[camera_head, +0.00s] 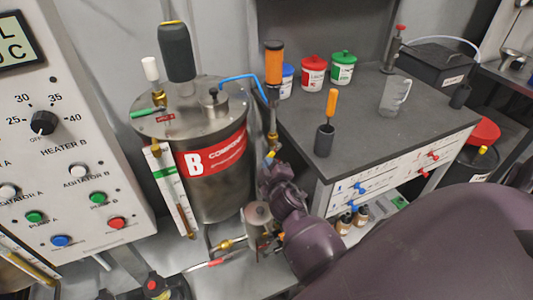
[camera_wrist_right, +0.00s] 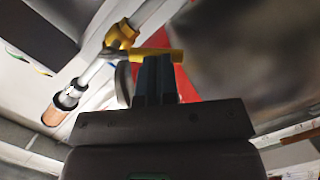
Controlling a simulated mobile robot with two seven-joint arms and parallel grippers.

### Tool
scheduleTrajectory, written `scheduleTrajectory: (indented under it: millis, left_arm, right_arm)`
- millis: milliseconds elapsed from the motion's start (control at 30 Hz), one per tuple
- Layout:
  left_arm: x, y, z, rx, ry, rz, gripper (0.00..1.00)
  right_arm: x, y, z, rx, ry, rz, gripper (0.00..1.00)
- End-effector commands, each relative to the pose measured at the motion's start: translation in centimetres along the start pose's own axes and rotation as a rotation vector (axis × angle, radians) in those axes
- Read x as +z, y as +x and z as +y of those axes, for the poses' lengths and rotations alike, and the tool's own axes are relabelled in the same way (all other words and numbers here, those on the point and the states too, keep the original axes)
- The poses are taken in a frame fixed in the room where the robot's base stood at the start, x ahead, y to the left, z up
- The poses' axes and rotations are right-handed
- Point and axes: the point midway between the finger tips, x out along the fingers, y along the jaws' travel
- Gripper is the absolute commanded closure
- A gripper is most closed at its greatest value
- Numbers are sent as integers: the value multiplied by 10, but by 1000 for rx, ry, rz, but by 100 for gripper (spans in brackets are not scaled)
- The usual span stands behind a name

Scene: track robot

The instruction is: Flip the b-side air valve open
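The b-side air valve shows in the right wrist view as a yellow valve body (camera_wrist_right: 122,36) with a yellow lever (camera_wrist_right: 160,54) pointing right, on a pale pipe with a metal fitting. In the head view its yellow part (camera_head: 270,155) is small and partly hidden, just right of the steel tank (camera_head: 215,180) with the red "B" label. My right gripper (camera_wrist_right: 155,62) has its two blue fingers side by side, seemingly shut, with their tips at the lever's lower edge. Whether they touch it I cannot tell. In the head view my purple wrist hides most of this gripper. My left gripper is not in view.
A dark-topped bench (camera_head: 430,115) stands right of the tank, with a screwdriver in a dark holder (camera_head: 325,140), lidded tubs and a clear jug (camera_head: 394,97). The control panel (camera_head: 70,150) is at left. Piping with brass fittings (camera_head: 225,244) crowds the space below the tank.

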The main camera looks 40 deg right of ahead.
Motion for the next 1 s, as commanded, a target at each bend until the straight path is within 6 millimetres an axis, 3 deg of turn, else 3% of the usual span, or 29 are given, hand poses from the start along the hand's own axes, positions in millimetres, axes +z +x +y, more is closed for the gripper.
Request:
scheduleTrajectory:
  millis: [1000]
  left_arm:
    - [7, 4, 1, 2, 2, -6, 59]
  right_arm:
    - [6, 3, 0, 39, -166, 5, 100]
